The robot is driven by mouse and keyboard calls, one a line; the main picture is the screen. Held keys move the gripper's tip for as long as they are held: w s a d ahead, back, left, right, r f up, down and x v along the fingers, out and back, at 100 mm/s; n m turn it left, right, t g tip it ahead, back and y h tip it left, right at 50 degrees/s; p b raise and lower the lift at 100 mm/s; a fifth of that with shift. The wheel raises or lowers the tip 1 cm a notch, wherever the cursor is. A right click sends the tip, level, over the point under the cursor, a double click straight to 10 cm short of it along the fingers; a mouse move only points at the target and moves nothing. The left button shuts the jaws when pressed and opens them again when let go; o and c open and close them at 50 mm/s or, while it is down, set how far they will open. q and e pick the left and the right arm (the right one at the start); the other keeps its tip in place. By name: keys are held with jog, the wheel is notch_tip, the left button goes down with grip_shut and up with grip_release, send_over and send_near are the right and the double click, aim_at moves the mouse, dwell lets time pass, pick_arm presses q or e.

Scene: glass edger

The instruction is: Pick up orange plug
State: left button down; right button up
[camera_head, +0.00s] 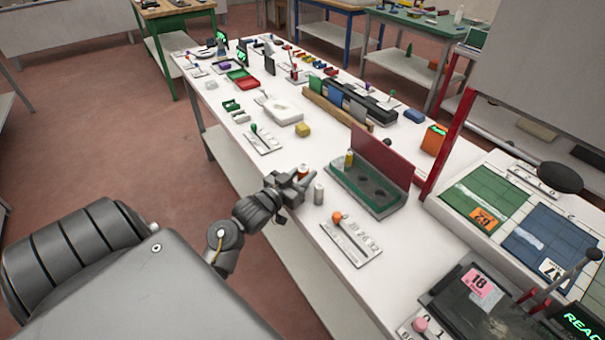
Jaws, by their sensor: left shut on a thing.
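My left gripper (298,180) reaches over the near edge of the long white table and is shut on the orange plug (303,169), a small cylinder that shows just beyond the fingers. The fingers hide part of the plug, and I cannot tell whether it is clear of the table top. A grey plug (319,194) stands upright just right of the gripper. A yellow plug (348,159) stands at the far left end of a green block with dark round holes (385,210), which has a red back panel. My right gripper is not in view.
A white scale plate with an orange-knobbed lever (350,237) lies right of the gripper. A yellow block (302,129) and a green-knobbed lever plate (263,139) lie beyond it. A red post (443,140) rises at the right. The white table top (275,165) near the gripper is mostly clear.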

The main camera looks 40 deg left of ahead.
pick_arm(q)
jog(key=shift+r, duration=0.1)
jog(key=shift+r, duration=0.45)
jog(key=s+d+r+p, duration=0.6)
jog(key=s+r, duration=0.6)
jog(key=shift+s+d, duration=0.2)
jog(key=shift+s, duration=0.05)
